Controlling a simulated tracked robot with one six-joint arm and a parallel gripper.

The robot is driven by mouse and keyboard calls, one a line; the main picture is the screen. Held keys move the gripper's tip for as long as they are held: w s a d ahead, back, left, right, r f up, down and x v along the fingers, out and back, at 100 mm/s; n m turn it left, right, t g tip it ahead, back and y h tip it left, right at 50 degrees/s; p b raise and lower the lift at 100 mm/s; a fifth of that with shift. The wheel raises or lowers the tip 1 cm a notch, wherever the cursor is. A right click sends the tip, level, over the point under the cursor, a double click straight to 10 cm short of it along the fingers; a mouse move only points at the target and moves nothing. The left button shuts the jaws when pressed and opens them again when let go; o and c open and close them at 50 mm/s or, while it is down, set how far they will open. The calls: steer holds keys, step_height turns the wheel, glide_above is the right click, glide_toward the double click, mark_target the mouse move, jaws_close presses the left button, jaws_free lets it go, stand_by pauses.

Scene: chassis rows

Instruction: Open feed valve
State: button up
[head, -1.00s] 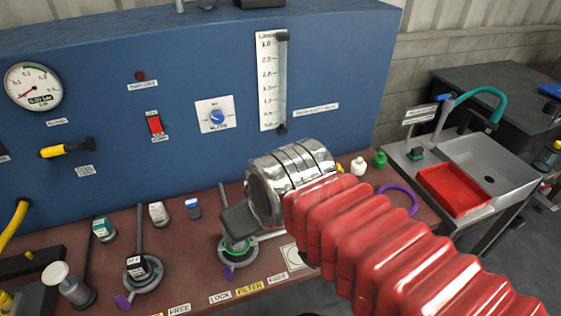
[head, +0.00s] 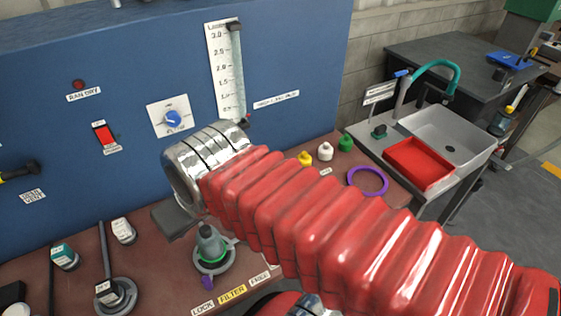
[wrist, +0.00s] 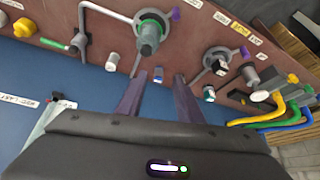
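A blue panel (head: 130,115) carries a flow meter tube (head: 235,70) with a dark fitting at its foot. A long label (head: 276,100) sits right of the tube; its small print seems to end in "valve". I cannot tell for certain which part is the feed valve.
A filter holder (head: 210,250) with a green ring stands on the brown bench under my arm. A sink (head: 440,135) with a red tray (head: 418,163) stands right. Colored hoses (wrist: 270,118) show in the wrist view.

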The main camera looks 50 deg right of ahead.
steer(key=w+d+m+g, duration=0.1)
steer(key=w+d+m, duration=0.25)
steer(key=d, duration=0.25)
steer(key=w+d+m+g+y, duration=0.1)
steer(key=w+d+m, duration=0.1)
steer(key=d+m, duration=0.3)
steer(key=w+d+m+g, duration=0.1)
steer(key=w+d+m, duration=0.2)
steer(key=d, duration=0.4)
steer(key=s+d+f+m+y, duration=0.1)
steer(key=d+m, duration=0.3)
steer(key=d, duration=0.6)
steer(key=s+d+f+m+y, duration=0.1)
steer(key=d+f+m, duration=0.3)
steer(key=d, duration=0.7)
steer(key=shift+m+t+y, duration=0.3)
steer(key=shift+m+t, duration=0.1)
steer(key=shift+m, duration=0.25)
steer(key=shift+f, duration=0.25)
steer(key=x, duration=1.3)
steer(key=shift+a+f, duration=0.1)
steer(key=shift+f, duration=0.1)
steer(key=shift+c, duration=0.2)
jaws_close()
